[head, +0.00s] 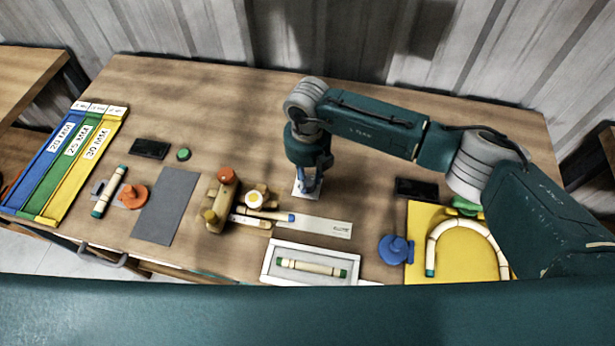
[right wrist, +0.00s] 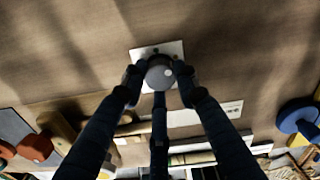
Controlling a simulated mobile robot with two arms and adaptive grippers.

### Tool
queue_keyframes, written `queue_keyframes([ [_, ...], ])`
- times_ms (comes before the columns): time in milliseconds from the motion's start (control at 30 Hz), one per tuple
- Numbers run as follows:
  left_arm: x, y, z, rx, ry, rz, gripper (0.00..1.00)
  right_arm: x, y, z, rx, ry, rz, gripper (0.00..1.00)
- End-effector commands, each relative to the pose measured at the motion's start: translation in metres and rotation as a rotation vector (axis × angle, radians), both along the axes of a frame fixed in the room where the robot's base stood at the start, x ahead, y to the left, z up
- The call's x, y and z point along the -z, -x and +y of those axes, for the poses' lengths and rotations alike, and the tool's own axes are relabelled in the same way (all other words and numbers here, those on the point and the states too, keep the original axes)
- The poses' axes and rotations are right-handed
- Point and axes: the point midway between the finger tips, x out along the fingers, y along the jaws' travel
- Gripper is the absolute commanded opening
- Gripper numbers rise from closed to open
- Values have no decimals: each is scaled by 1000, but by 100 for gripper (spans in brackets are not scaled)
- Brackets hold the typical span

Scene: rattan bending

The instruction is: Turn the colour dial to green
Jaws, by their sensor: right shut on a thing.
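The dial is a round grey knob (right wrist: 158,76) with a small pale dot, on a square white plate (right wrist: 172,47). In the head view the plate (head: 299,190) lies at the middle of the table, and the knob is mostly hidden by my gripper. My right gripper (head: 309,172) points straight down over it. In the right wrist view the gripper (right wrist: 159,73) has a fingertip on each side of the knob and is shut on it. I cannot read any colour marks on the plate. My left gripper is not in view.
A wooden bending jig (head: 222,200) with orange and yellow knobs stands left of the dial. A ruler strip (head: 325,227) and a white tray (head: 267,268) with a rattan piece lie in front. A blue knobbed piece (head: 393,249) and a yellow board (head: 425,215) are at right.

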Motion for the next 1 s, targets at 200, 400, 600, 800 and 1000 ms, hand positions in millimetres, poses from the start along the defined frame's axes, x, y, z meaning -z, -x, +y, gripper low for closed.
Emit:
queue_keyframes([
  [200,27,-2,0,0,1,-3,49,5,-2,0,-131,1,-4,4],
  [400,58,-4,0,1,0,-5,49,7,-2,0,-310,1,-6,4],
  [600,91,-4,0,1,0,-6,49,7,-2,0,-501,1,-6,4],
  [800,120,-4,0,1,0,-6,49,6,-2,0,-681,1,-5,4],
  [1000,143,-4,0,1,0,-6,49,5,-2,0,-827,1,-5,4],
])
